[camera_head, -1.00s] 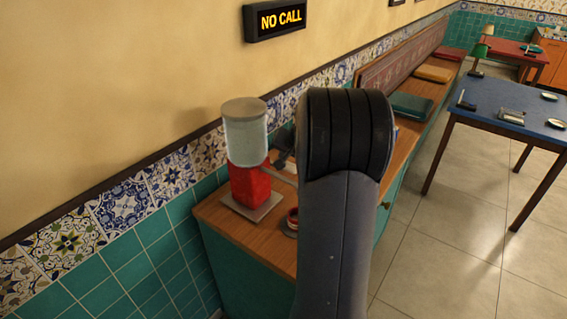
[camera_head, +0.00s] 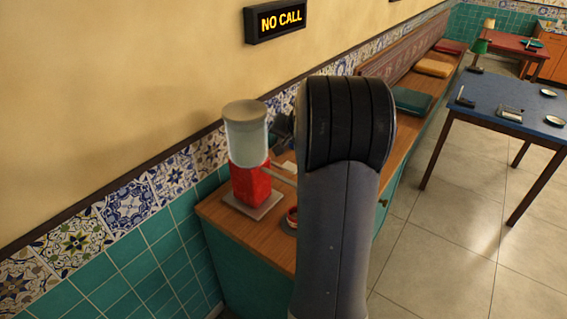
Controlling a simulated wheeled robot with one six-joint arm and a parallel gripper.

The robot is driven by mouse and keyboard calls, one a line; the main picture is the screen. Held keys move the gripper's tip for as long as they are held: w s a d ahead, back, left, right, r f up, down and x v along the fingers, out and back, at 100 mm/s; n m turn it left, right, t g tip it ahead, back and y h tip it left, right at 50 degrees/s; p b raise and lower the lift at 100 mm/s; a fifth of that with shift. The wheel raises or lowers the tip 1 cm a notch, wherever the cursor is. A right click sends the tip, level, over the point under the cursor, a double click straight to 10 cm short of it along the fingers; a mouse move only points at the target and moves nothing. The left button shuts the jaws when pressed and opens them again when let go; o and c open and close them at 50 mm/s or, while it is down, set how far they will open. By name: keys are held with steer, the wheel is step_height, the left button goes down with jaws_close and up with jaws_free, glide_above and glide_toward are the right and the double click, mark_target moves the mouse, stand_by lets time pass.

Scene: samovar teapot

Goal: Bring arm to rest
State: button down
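My arm (camera_head: 340,190) rises through the middle of the view, a grey link with a black rounded joint on top. It hides much of the counter behind it. A small dark part (camera_head: 282,126) shows between the dispenser and the arm, above the counter; it looks like part of my wrist or gripper. The fingers cannot be made out, so I cannot tell whether they are open or shut or hold anything.
A red dispenser (camera_head: 250,182) with a clear tank stands on the wooden counter (camera_head: 232,215) by the tiled wall. A small red-rimmed item (camera_head: 292,217) lies close to my arm. A bench with cushions (camera_head: 411,101) runs behind. A blue table (camera_head: 500,95) stands right, with clear floor before it.

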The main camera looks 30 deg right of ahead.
steer(key=shift+f+b, duration=0.65)
steer(key=shift+f, duration=0.25)
steer(key=shift+r+p, duration=0.2)
steer(key=shift+p, duration=0.65)
steer(key=shift+p, duration=0.9)
steer(key=r+p, duration=0.3)
steer(key=r, duration=0.2)
steer(key=shift+w+r+p, duration=0.1)
steer(key=shift+w+p, duration=0.1)
steer(key=shift+p, duration=0.15)
steer(key=f+b, duration=0.5)
steer(key=f, duration=0.1)
steer(key=shift+s+f, duration=0.15)
steer(key=shift+s, duration=0.05)
steer(key=shift+b, duration=1.1)
